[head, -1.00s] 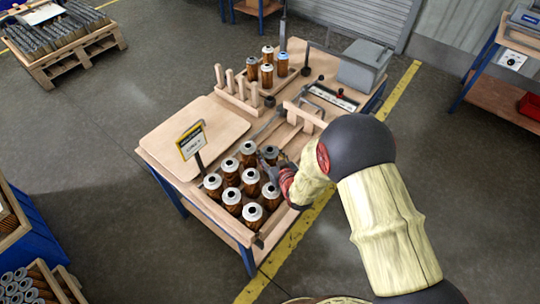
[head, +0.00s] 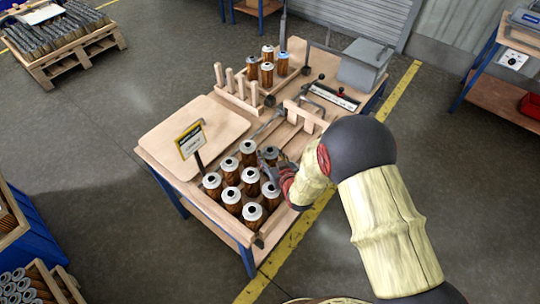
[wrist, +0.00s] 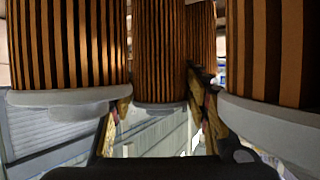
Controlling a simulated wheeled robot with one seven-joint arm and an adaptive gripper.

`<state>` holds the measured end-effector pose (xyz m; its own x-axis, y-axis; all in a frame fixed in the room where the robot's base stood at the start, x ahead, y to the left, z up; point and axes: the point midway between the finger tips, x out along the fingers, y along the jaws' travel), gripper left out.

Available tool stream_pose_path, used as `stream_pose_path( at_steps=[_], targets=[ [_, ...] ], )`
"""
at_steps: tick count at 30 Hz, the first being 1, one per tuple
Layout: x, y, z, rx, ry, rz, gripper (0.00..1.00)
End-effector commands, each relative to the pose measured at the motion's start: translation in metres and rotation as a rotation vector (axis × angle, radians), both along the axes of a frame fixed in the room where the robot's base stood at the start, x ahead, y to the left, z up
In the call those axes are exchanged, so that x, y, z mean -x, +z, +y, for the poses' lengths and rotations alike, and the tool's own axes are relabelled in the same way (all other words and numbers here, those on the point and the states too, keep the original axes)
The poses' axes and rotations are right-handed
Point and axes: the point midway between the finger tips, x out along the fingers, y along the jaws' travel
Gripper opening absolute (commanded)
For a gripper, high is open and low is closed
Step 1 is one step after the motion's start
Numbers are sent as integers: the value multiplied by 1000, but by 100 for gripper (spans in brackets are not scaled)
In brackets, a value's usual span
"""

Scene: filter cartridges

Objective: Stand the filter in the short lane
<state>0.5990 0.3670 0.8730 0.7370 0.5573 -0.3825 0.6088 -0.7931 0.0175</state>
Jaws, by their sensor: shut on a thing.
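Several brown pleated filters with pale caps stand close together at the front of the bench in the head view. My gripper (head: 270,164) reaches in from the right at the back right of this group. It is shut on a filter (head: 270,153) with a grey cap. In the wrist view, the held filter (wrist: 158,50) is between my two fingers (wrist: 160,120), with other filters close on both sides. Its lower end is hidden in the head view. Narrow wooden lanes (head: 285,132) with a raised crosspiece lie behind the group; which is the short one I cannot tell.
A row of wooden pegs (head: 230,82) and several more filters (head: 267,70) are at the back. A grey box (head: 362,65) sits at the far right corner.

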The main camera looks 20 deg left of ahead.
Motion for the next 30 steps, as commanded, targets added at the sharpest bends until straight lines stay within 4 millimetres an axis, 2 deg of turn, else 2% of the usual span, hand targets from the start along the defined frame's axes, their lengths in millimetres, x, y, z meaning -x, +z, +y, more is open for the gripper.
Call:
stream_pose_path(
  at_steps=[8,9,19,30],
  targets=[
    [0,-8,0,-1,0,-1,18],
    [0,-7,0,-1,0,-1,48],
    [0,-7,0,0,0,0,67],
    [2,-7,-1,1,0,2,68]
  ],
)
